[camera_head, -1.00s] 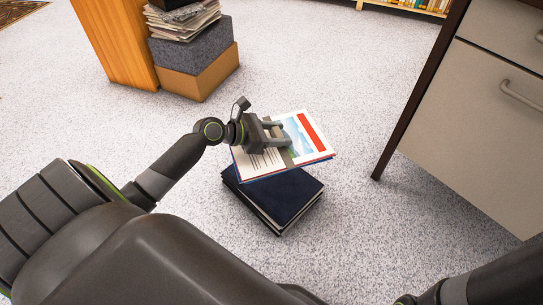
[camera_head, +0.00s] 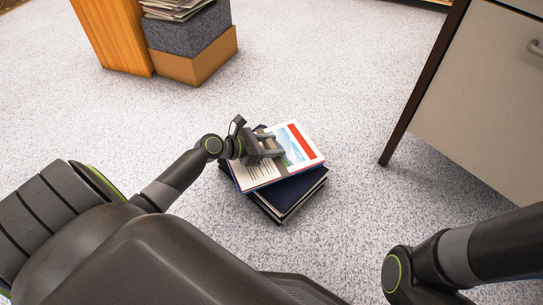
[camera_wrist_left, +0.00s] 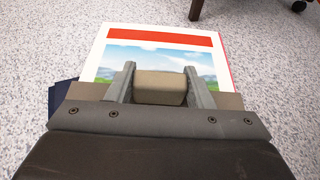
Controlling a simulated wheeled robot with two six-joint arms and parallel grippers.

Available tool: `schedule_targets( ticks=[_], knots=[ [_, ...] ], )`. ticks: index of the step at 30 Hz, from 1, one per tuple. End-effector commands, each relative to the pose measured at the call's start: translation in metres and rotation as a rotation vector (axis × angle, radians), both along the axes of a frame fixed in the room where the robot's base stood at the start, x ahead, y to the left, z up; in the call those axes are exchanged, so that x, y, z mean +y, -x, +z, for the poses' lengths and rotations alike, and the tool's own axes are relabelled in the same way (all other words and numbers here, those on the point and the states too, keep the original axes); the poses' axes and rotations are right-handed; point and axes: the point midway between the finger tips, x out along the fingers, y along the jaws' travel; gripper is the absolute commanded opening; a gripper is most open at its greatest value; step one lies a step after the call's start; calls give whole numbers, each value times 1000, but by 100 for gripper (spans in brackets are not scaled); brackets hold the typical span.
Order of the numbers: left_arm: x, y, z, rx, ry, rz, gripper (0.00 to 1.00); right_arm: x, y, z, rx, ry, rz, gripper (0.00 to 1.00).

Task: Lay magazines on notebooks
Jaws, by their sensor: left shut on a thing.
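A magazine (camera_head: 296,144) with a white cover, a red band and a landscape picture is held by my left gripper (camera_head: 274,148). It also shows in the left wrist view (camera_wrist_left: 160,38), with the left gripper's fingers (camera_wrist_left: 160,88) over its cover. The dark blue notebooks (camera_head: 292,190) lie stacked on the floor. The magazine is over their upper part, turned slightly, and I cannot tell whether it touches them. A dark blue corner (camera_wrist_left: 62,95) shows beside it in the wrist view. My right arm is at the lower right, its gripper out of view.
A grey-and-brown box stack (camera_head: 193,50) with papers (camera_head: 178,8) on top stands beside an orange wooden piece (camera_head: 112,35) at the back left. A cabinet desk (camera_head: 480,100) with a dark leg stands at the right. The speckled floor around the notebooks is clear.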

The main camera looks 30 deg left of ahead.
Motion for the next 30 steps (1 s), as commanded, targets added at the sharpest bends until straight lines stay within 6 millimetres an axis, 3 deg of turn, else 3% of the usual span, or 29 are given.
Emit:
schedule_targets(
  ticks=[14,27,28,30],
  knots=[
    [-1,-1,-37,-4,1,-1,4,-1,1,-38,-8,-1,4,36],
    [-1,-1,-40,-5,2,0,4,-1,1,-38,-7,-2,4,36],
    [0,0,-41,-1,1,0,50,-1,1,-38,-7,-2,4,36],
    [0,0,-41,-1,1,0,59,-1,1,-38,-7,-2,4,36]
  ],
)
